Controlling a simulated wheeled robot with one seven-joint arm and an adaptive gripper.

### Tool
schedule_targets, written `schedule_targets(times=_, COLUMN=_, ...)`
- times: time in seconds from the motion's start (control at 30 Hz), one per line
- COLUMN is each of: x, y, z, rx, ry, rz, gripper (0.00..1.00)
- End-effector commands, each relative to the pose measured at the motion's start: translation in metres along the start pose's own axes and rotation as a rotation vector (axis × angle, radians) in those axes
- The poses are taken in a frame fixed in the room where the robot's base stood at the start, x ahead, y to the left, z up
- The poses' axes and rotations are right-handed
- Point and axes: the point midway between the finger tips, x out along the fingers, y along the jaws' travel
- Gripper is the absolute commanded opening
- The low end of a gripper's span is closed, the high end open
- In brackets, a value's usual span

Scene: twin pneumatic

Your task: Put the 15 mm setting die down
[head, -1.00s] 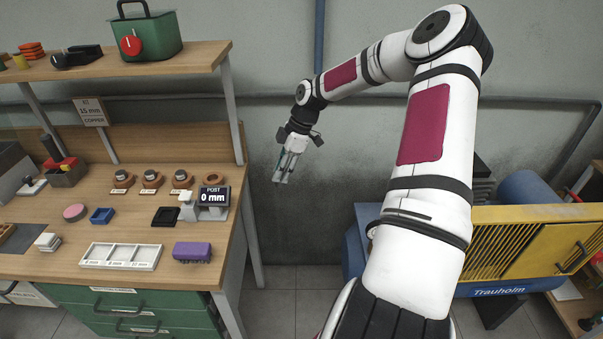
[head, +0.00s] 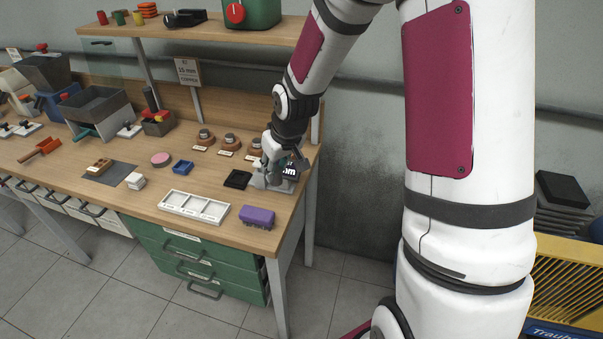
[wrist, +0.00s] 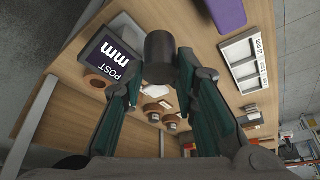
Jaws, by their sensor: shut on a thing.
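My gripper (head: 271,180) is low over the right end of the wooden bench, beside the gauge with the POST display (head: 290,170). In the wrist view its two fingers are shut on a dark grey cylinder (wrist: 159,58), which I take to be the 15 mm setting die. In the head view the die is hidden by the gripper. The display (wrist: 113,57) shows left of the die in the wrist view, tilted. Whether the die touches anything below is not clear.
Wooden round holders with metal pieces (head: 229,141) stand behind the gripper. A black square tray (head: 237,179) is just left of it. A white compartment tray (head: 194,207) and a purple block (head: 257,216) lie nearer the front edge. A shelf (head: 200,33) runs above the bench.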

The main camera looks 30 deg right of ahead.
Motion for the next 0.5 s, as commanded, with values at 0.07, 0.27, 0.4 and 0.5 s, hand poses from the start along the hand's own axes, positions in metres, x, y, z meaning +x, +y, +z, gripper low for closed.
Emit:
schedule_targets(times=0.07, x=-0.002, y=-0.013, z=-0.004, rx=0.023, ry=0.004, rz=0.012, gripper=0.0)
schedule_targets(times=0.27, x=-0.002, y=-0.021, z=-0.007, rx=0.067, ry=0.002, rz=0.028, gripper=0.0)
schedule_targets(times=0.4, x=-0.003, y=-0.028, z=-0.008, rx=0.089, ry=0.001, rz=0.037, gripper=0.0)
schedule_targets(times=0.5, x=-0.003, y=-0.032, z=-0.01, rx=0.105, ry=0.002, rz=0.044, gripper=0.0)
